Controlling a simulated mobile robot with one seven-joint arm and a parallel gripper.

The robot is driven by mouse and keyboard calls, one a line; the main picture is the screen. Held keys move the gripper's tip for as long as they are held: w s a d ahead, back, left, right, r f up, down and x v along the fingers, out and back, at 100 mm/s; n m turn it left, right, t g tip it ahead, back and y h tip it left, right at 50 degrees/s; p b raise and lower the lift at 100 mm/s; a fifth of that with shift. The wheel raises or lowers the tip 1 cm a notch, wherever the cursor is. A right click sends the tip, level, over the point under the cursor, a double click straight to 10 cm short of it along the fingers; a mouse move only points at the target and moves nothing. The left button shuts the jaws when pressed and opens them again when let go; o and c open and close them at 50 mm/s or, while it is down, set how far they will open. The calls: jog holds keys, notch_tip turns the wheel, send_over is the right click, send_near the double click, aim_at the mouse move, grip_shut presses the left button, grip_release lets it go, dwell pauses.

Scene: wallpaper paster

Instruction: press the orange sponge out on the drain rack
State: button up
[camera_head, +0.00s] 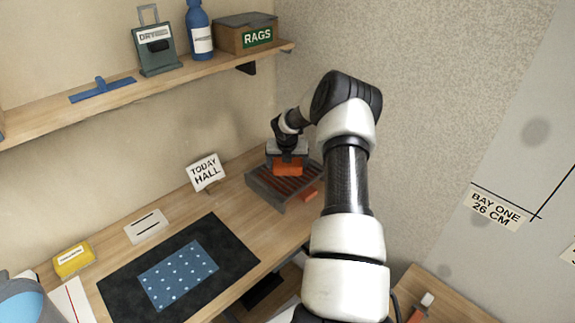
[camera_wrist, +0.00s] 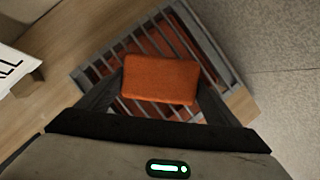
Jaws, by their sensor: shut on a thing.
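The orange sponge (camera_head: 287,168) is between the fingers of my gripper (camera_head: 287,160), over the drain rack. It also shows in the wrist view (camera_wrist: 160,79), with a dark finger of my gripper (camera_wrist: 160,90) against each side. The drain rack (camera_head: 264,195) is a grey slatted tray at the back right of the bench; its rim and bars show around the sponge in the wrist view (camera_wrist: 222,68). Orange-brown colour shows between the bars. I cannot tell whether the sponge touches the bars.
A "TODAY HALL" sign (camera_head: 206,172) stands left of the rack. A dark mat (camera_head: 228,262) with a blue dotted sheet (camera_head: 178,275) lies in front. A shelf (camera_head: 130,98) hangs above; the wall (camera_head: 410,60) is close on the right.

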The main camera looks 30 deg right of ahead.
jog(key=shift+s+a+f, duration=0.1)
jog(key=shift+s+f, duration=0.1)
jog(key=shift+f, duration=0.05)
jog(key=shift+w+r+p, duration=0.15)
jog(key=shift+r+p, duration=2.5)
jog(key=shift+r, duration=1)
jog(key=shift+b, duration=0.8)
